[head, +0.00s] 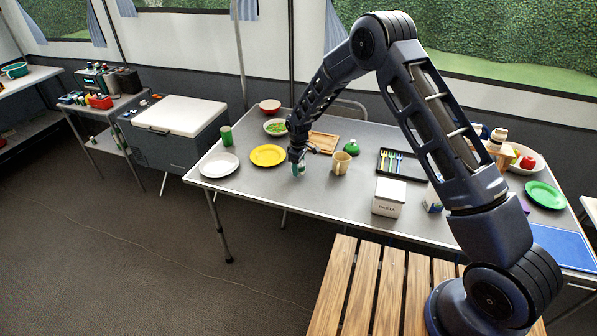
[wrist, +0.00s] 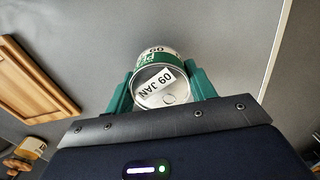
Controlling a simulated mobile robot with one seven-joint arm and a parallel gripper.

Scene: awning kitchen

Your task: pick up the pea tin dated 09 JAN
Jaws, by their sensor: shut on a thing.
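The pea tin (wrist: 160,84) shows in the wrist view with its lid toward the camera. The lid has a pull ring and a label reading 09 JAN, upside down in the picture. A green and white band runs round its side. My gripper (wrist: 160,88) is shut on the tin, with a green finger on each side of it. In the head view my gripper (head: 298,166) is over the front part of the grey table (head: 240,192), with the tin (head: 299,171) low between the fingers. I cannot tell whether the tin touches the table.
A beige mug (head: 341,163) stands close to the right of my gripper. A yellow plate (head: 268,155) and a white plate (head: 219,165) lie to the left. A wooden board (head: 323,142) and a green round object (head: 351,147) are behind. A white box (head: 388,198) stands further right.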

